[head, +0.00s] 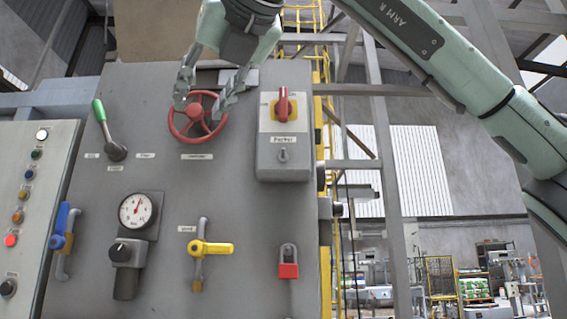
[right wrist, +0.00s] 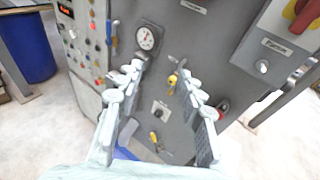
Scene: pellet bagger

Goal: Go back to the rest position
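My right gripper (head: 199,110) hangs in front of the upper grey panel (head: 150,85) in the head view, its fingers overlapping the red handwheel (head: 187,134). In the right wrist view its two fingers (right wrist: 158,78) are spread apart with nothing between them but the more distant panel front. The handwheel is not clearly visible in that view, and I see no grip on it. My right arm (head: 440,60) reaches in from the upper right. My left gripper is not in view.
A button console (head: 40,160) stands left.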

